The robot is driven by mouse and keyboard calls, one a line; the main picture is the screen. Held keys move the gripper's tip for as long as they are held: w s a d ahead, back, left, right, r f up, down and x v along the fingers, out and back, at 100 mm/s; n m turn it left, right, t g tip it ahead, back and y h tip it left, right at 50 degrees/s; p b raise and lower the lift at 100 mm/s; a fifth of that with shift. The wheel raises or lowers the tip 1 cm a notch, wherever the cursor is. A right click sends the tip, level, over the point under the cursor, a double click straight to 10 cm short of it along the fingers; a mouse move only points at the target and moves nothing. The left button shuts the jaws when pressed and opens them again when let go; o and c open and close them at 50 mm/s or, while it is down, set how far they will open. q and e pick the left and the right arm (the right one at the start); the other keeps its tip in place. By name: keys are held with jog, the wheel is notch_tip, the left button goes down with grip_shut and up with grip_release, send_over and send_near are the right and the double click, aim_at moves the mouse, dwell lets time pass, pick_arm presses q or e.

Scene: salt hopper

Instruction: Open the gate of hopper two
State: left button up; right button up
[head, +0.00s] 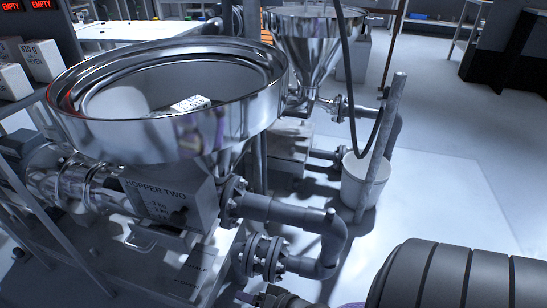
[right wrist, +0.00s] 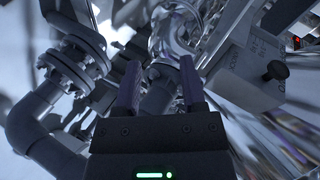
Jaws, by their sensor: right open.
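Hopper two is a large shiny steel bowl (head: 160,130) at the left of the head view. A grey box labelled HOPPER TWO (head: 160,195) sits below its rim. In the right wrist view this grey box (right wrist: 245,65) is at the right, with a black knob (right wrist: 276,71) on its side. I cannot tell which part is the gate. My right gripper (right wrist: 159,85) is open and empty, pointing in among the pipework under the hopper. My left gripper is out of view.
Grey flanged pipes (head: 290,215) bend down just right of the labelled box; they also show at the left of the right wrist view (right wrist: 45,110). A second steel hopper (head: 315,50) and a white bucket (head: 366,182) stand behind. Open floor lies to the right.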

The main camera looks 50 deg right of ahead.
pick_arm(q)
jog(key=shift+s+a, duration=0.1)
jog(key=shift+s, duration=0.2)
pick_arm(e)
jog(key=s+d+f+n+g, duration=0.2)
jog(key=s+d+f+n, duration=0.1)
jog(key=f, duration=0.1)
jog(key=shift+s+f, duration=0.25)
jog(key=shift+s, duration=0.1)
jog(key=shift+d, duration=0.1)
